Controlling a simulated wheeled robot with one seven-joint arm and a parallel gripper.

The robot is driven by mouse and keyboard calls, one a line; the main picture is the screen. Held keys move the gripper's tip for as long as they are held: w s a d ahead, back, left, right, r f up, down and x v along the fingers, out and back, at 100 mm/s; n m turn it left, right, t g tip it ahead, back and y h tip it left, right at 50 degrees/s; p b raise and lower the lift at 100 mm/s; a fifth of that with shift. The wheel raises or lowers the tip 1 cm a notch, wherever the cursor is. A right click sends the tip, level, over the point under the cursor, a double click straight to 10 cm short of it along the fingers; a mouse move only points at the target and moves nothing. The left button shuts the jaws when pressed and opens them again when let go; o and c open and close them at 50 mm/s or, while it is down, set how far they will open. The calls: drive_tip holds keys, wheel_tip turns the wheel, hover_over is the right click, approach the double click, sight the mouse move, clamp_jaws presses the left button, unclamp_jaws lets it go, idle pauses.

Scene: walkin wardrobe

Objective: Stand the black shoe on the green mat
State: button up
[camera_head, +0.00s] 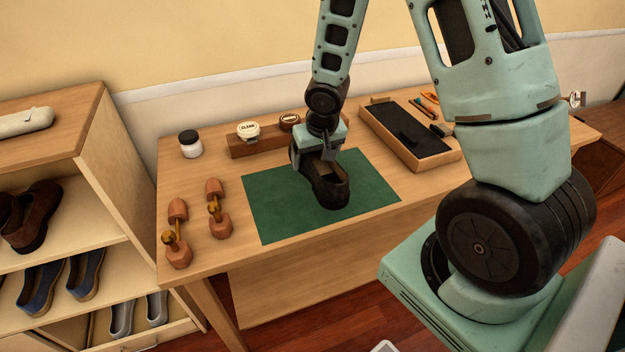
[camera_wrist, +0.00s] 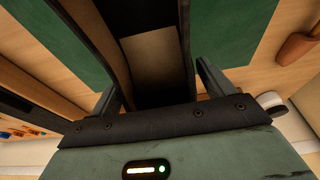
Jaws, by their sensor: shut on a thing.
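The black shoe (camera_head: 330,188) is upright over the green mat (camera_head: 268,212), toe toward the front of the table. I cannot tell whether its sole touches the mat. My gripper (camera_head: 318,160) is above its rear part and shut on it. In the wrist view the gripper's fingers (camera_wrist: 160,95) are on either side of the shoe (camera_wrist: 112,35), whose pale insole shows between them. The mat also shows on both sides of the shoe in the wrist view (camera_wrist: 232,30). The shoe's heel is partly hidden by my gripper.
Two wooden shoe trees (camera_head: 216,210) lie left of the mat. A white jar (camera_head: 190,145) and a wooden block with tins (camera_head: 250,140) stand behind it. A wooden tray (camera_head: 400,140) with a brush is at the right. A shelf (camera_head: 85,215) with shoes stands at the left.

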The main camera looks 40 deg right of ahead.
sight(317, 164)
drive_tip(key=shift+f+b, duration=0.65)
drive_tip(key=shift+f, duration=1.8)
drive_tip(key=o, duration=1.2)
drive_tip(key=shift+f, duration=0.15)
drive_tip(key=shift+c, duration=0.2)
drive_tip(key=p+v, duration=0.3)
drive_tip(key=v, duration=0.9)
drive_tip(key=shift+p, duration=0.4)
drive_tip(key=s+a+r+n+g, duration=0.1)
drive_tip(key=s+a+r+n, duration=0.2)
drive_tip(key=s+a, duration=0.4)
drive_tip(key=s+a+r+n+g+y, duration=0.1)
drive_tip(key=s+a+r+n, duration=0.3)
drive_tip(key=s+a, duration=0.3)
drive_tip(key=s+a+r+n, duration=0.3)
drive_tip(key=s+a, duration=0.4)
drive_tip(key=a, duration=0.2)
drive_tip(key=shift+s+a+r+n+g, duration=0.2)
drive_tip(key=shift+a+r+n+g, duration=0.1)
drive_tip(key=shift+r+n+g, duration=0.1)
